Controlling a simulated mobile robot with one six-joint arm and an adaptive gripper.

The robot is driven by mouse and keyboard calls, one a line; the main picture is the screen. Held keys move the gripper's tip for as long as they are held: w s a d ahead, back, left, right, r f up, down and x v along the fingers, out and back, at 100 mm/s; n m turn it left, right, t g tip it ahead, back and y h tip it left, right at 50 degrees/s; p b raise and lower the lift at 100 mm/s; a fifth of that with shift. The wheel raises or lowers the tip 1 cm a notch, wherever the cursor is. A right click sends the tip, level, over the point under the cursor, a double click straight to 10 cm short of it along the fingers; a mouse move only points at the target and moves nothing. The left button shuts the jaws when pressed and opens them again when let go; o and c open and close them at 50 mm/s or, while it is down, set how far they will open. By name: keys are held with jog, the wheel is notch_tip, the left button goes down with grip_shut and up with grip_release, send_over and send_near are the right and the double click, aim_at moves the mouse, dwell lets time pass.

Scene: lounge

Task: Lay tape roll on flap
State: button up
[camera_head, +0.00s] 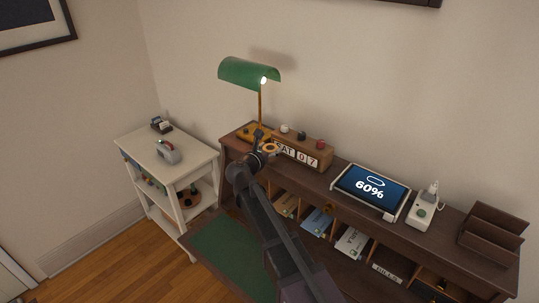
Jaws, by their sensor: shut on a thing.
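My gripper (261,151) is shut on a small ring-shaped tape roll (270,147), orange and pale. It holds the roll at the front left of the desk top, in front of the calendar block. I cannot tell whether the roll touches anything behind it. The flap (232,257), a dark wooden panel with a green inlay, is folded down at the desk's front, below and left of my gripper. My arm covers its right part. The visible part of the green surface is bare.
The desk top (333,168) bears a green lamp (249,73), a calendar block (308,148), a tablet (370,190), a white charger (424,208) and a wooden holder (494,236). Pigeonholes below hold envelopes (352,242). A white cart (185,165) stands left.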

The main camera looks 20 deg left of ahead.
jog(key=shift+w+a+f, duration=0.1)
jog(key=shift+w+a, duration=0.15)
jog(key=shift+w, duration=0.4)
jog(key=shift+w+a+f, duration=0.1)
jog(key=shift+w+a, duration=0.15)
jog(key=shift+w, duration=0.35)
jog(key=shift+f+b, duration=1.7)
jog(key=shift+b, duration=0.15)
jog(key=shift+f, duration=0.2)
jog(key=o, duration=0.8)
jog(key=shift+r, duration=0.15)
